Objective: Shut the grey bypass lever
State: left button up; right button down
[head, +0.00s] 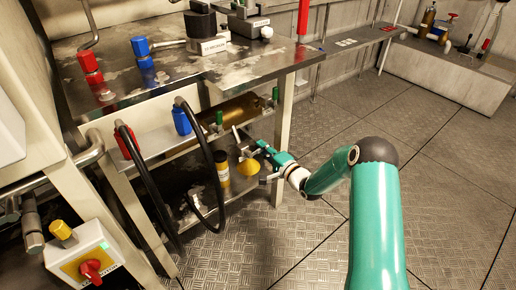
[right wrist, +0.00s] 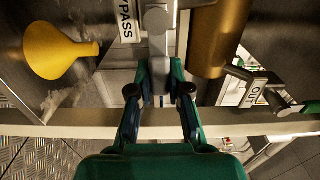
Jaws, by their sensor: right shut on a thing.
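The grey bypass lever (right wrist: 157,22) comes down from the top middle of the right wrist view, beside a white label (right wrist: 127,20) of which "YPASS" is readable. My right gripper (right wrist: 159,90) is shut on the lever's lower end, with one finger on each side. In the head view my right gripper (head: 258,152) reaches in from the right to the lower shelf of the bench. The lever is small and partly hidden there, so its exact angle is hard to tell. My left gripper is not in view.
A yellow funnel (right wrist: 58,50) is left of the lever, and a brass cylinder (right wrist: 217,35) is right of it. Black hoses (head: 150,185) hang at the bench front. The plate floor (head: 300,225) is clear.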

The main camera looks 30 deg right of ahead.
jog(key=shift+s+d+f, duration=0.1)
jog(key=shift+d+f, duration=0.1)
jog(key=shift+d, duration=0.05)
jog(key=c, duration=1.2)
grip_release()
jog(key=shift+o, duration=0.6)
jog(key=shift+a, duration=0.15)
jog(key=shift+r, duration=0.1)
jog(key=s+d, duration=0.1)
jog(key=s, duration=1)
jog(key=shift+s, duration=0.4)
jog(key=shift+s, duration=0.1)
